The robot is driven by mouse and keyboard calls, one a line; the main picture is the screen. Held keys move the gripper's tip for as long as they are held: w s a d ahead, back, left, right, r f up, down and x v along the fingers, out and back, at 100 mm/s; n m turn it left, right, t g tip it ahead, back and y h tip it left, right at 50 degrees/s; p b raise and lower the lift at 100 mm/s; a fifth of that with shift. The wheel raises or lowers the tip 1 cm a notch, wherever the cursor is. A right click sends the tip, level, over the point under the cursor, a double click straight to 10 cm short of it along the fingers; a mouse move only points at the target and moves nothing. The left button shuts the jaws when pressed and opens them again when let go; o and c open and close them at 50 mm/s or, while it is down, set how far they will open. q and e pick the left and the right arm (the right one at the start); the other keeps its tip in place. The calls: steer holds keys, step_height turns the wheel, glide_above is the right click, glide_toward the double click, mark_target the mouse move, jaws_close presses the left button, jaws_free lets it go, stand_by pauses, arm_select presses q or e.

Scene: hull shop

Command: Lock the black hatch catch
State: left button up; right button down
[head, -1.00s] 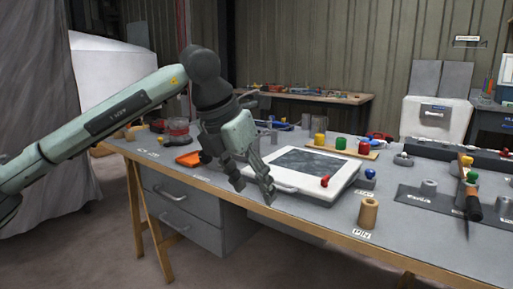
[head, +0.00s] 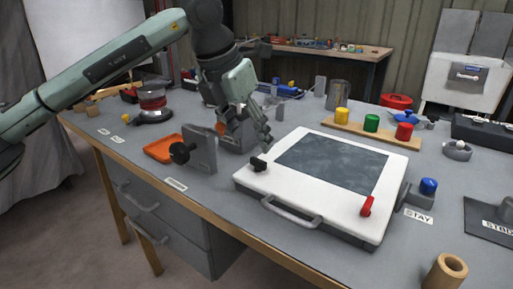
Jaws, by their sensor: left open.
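The hatch is a white framed panel (head: 330,212) with a dark grey window, lying on the bench with a grey handle on its front side. The black hatch catch (head: 258,164) is a small dark knob at the panel's left corner. A red catch (head: 366,206) is at its right front corner. My left gripper (head: 254,146) is open and empty, pointing down. In the picture its fingertips are just above and behind the black catch; I cannot tell whether they touch it. How the catch is turned is hard to make out. My right gripper is out of view.
A grey upright plate with a black knob (head: 183,152) stands left of the hatch, near an orange tray (head: 161,150). A wooden board with coloured cylinders (head: 371,136) lies behind the hatch. A blue knob (head: 428,186) and wooden cylinder (head: 444,272) are at right.

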mark_target(258, 159)
arm_select(q)
steer(key=x, duration=0.5)
steer(key=shift+f, duration=0.15)
steer(key=shift+w+d+f, duration=0.1)
steer(key=shift+f, duration=0.3)
steer(key=c, duration=1.2)
steer(key=shift+o, duration=0.2)
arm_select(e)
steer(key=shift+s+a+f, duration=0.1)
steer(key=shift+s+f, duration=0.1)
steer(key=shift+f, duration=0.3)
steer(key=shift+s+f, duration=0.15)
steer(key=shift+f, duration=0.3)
